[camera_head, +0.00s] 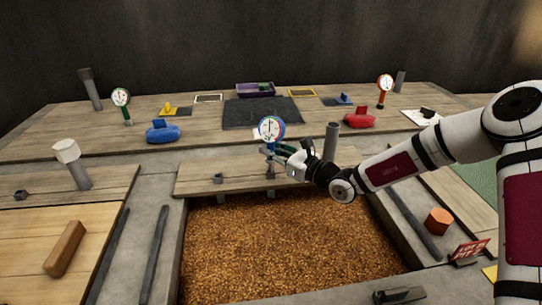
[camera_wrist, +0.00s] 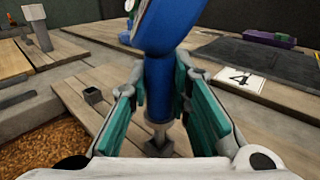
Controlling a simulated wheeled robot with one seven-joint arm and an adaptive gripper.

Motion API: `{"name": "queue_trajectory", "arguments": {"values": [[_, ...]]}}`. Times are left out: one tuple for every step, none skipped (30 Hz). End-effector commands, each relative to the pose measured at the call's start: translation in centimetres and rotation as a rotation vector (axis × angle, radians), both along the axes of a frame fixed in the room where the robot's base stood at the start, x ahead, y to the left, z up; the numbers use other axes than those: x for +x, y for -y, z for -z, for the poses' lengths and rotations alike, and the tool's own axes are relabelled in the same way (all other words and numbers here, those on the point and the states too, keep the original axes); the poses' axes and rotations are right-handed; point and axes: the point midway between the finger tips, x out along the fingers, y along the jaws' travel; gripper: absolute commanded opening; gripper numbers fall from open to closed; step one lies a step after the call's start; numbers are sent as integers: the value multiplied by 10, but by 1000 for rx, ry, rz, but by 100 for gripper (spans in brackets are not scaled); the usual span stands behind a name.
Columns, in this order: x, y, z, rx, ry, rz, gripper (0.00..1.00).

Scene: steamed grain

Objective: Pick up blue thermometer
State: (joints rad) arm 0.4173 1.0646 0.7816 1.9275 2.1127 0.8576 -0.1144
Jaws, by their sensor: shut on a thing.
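The blue thermometer (camera_head: 271,128) has a round white dial with a blue rim and stands upright over the wooden plank behind the grain bin. In the wrist view its blue stem (camera_wrist: 160,85) runs between the teal finger pads, and its dial is cut off by the top edge. My gripper (camera_head: 272,151) reaches in from the right and is shut on the stem below the dial; its fingers show on both sides in the wrist view (camera_wrist: 163,100). Below the stem is a grey tip near a small dark block (camera_wrist: 158,149). I cannot tell whether the tip touches it.
A grain bed (camera_head: 285,245) lies in front of the plank. A grey post (camera_head: 331,142) stands just right of my gripper. Green (camera_head: 121,99) and orange (camera_head: 384,88) thermometers stand farther back, with blue (camera_head: 162,132) and red (camera_head: 359,119) objects. A card marked 4 (camera_wrist: 240,79) lies nearby.

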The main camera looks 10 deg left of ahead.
Motion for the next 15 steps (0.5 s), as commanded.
{"name": "queue_trajectory", "arguments": {"values": [[0, 0, -13, -1, 5, 0, 0], [0, 0, -18, -2, 5, 0, 0], [0, 0, -25, -1, 3, 0, 0], [0, 0, -31, -1, 4, 0, 0], [0, 0, -36, -2, 5, 0, 0], [0, 0, -43, -2, 3, 0, 0], [0, 0, -49, -2, 3, 0, 0], [0, 0, -54, -2, 3, 0, 0], [0, 0, -61, -2, 5, 0, 0], [0, 0, -67, -1, 4, 0, 0], [0, 0, -72, -1, 4, 0, 0], [0, 0, -79, -2, 5, 0, 0], [0, 0, -85, -2, 5, 0, 0], [0, 0, -90, 0, 4, 0, 0], [0, 0, -97, -1, 5, 0, 0]]}}
